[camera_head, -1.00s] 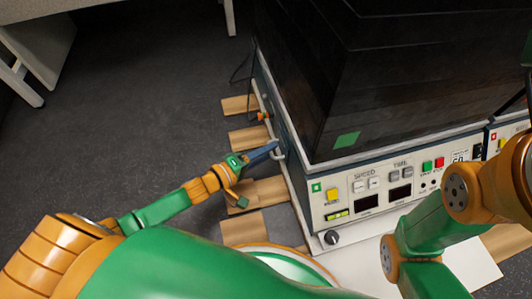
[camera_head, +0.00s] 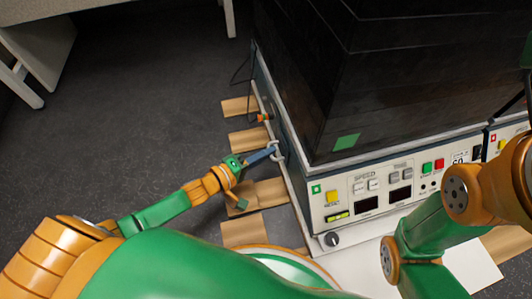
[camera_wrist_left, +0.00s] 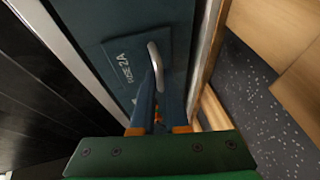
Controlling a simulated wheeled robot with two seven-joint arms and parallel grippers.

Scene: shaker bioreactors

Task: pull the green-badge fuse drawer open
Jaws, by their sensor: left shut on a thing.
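The shaker with a green badge (camera_head: 316,189) on its front corner stands at the right in the head view. A grey bar handle (camera_head: 279,150) stands out from its left side. The wrist view shows this handle (camera_wrist_left: 156,66) on a dark blue-grey drawer face (camera_wrist_left: 128,50) marked FUSE 2A. My left gripper (camera_head: 268,152) reaches in from the left and is shut on the handle. Its blue fingers (camera_wrist_left: 162,108) also show in the wrist view, and they partly hide the handle's near end. I cannot tell how far the drawer stands out. My right gripper is out of view.
Several wooden blocks (camera_head: 246,140) lie on the dark floor along the shaker's left side. An orange plug with a black cable (camera_head: 264,117) is just beyond the handle. My right arm crosses the front panel at lower right. Open floor (camera_head: 150,110) lies to the left.

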